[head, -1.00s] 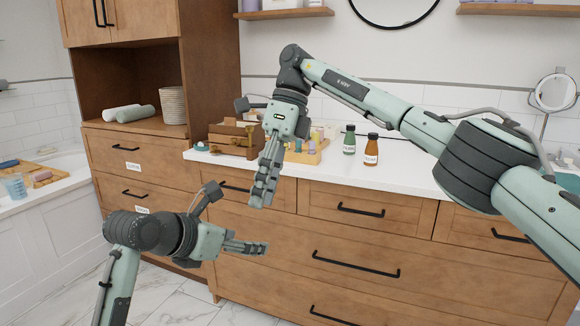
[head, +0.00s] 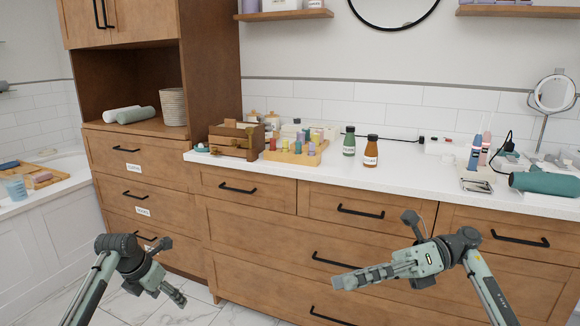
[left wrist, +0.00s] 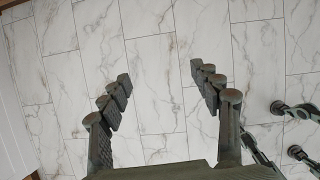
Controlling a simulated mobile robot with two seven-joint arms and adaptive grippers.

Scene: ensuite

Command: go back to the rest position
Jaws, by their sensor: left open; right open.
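My left gripper (head: 174,294) is low at the left of the head view, in front of the drawers and over the floor. In the left wrist view its two fingers (left wrist: 160,85) stand wide apart with only marble floor between them, so it is open and empty. My right gripper (head: 350,279) is below the counter top in front of the drawers, pointing left. It is open, and no object shows in it.
The white counter (head: 420,184) holds a wooden box (head: 235,140), a tray of small bottles (head: 290,153), a green bottle (head: 349,141), a brown bottle (head: 371,151) and a teal hair dryer (head: 545,184). A bathtub (head: 40,225) is at left. The marble floor (head: 240,314) between the grippers looks clear.

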